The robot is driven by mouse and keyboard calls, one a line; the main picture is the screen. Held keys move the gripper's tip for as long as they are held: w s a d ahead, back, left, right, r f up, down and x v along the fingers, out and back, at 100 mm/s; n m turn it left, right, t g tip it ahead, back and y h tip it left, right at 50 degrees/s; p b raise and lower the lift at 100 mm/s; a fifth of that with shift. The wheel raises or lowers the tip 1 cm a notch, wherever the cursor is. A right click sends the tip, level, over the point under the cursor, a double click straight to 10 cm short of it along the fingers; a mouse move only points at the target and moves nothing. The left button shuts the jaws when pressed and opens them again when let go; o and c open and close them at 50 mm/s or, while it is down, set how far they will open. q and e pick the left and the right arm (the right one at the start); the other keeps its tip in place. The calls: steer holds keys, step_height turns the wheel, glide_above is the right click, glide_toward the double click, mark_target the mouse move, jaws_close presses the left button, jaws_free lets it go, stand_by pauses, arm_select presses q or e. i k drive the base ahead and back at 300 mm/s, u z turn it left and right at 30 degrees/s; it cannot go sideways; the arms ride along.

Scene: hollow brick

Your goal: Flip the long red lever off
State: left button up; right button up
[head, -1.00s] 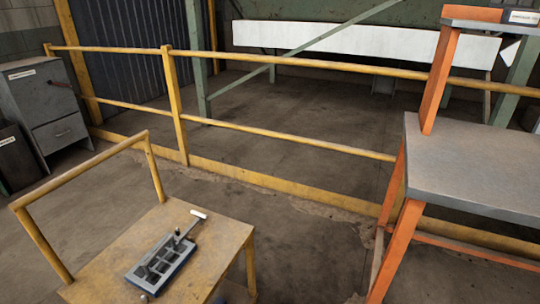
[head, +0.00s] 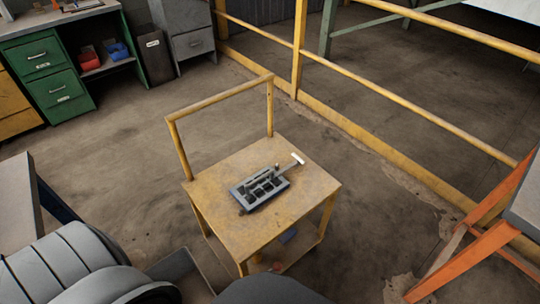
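No long red lever can be made out in the head view. A grey metal brick mold (head: 243,200) with several dark square openings lies on the top of a yellow cart (head: 222,228). A lever arm with a white handle (head: 298,159) reaches from the mold toward the cart's far right edge. Neither of my grippers shows in the head view.
A green workbench (head: 50,65) with drawers, a red bin (head: 89,60) and a blue bin (head: 118,51) stands at the back left. A dark bin (head: 152,40) and grey cabinet (head: 191,30) are beside it. Yellow railing (head: 400,96) crosses the right. Open floor (head: 100,160) lies left of the cart.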

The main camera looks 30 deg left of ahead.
mark_target(278, 266)
steer(key=u, duration=0.3)
steer(key=k, duration=1.15)
steer(key=u, duration=0.75)
steer(key=i, duration=0.5)
